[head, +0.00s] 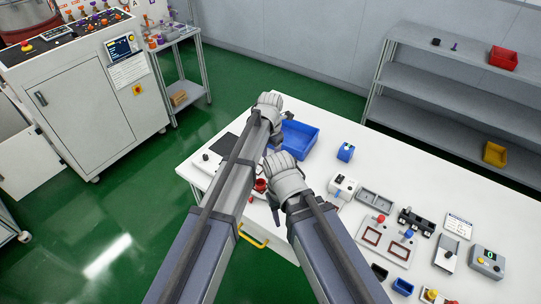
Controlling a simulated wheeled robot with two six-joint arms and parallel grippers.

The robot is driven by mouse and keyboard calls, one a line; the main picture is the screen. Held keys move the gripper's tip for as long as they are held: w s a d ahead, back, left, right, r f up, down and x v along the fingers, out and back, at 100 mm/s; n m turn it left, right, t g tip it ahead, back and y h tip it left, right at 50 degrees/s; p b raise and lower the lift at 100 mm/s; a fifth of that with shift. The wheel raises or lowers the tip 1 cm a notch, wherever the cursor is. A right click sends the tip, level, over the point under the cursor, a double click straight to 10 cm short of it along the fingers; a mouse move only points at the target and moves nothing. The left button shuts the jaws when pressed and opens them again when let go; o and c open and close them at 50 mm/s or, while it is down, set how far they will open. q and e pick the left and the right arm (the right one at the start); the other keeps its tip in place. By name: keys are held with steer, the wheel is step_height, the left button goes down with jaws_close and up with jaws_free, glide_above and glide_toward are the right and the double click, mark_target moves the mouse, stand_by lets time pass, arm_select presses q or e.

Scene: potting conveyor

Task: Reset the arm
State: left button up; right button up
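My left arm reaches up over the white worktable (350,140). Its gripper (274,138) is over the table beside the blue bin, pointing down and mostly hidden by its own wrist. My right arm is lower and to the right. Its gripper (273,200) is close to a small red round part (260,185); I cannot tell whether they touch. The fingers of both grippers are too hidden and small to tell open from shut. I see nothing clearly held in either one.
The blue bin (301,139) and a small blue device (346,152) stand on the table. Fixtures, a grey tray (375,199) and control boxes (487,262) crowd its right side. A grey shelf (450,85) stands behind, a machine cabinet (95,100) at left. Green floor is open at left.

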stand_by(0.3)
arm_select(q)
steer(key=s+a+m, duration=1.9)
steer(key=a+m, duration=0.1)
steer(key=m, duration=0.7)
steer(key=s+d+m+y, duration=0.1)
steer(key=s+d+m, duration=0.2)
steer(key=d, duration=0.8)
steer(key=shift+s+d+m, duration=0.2)
steer(key=shift+s+m, duration=0.1)
steer(key=shift+s, duration=0.95)
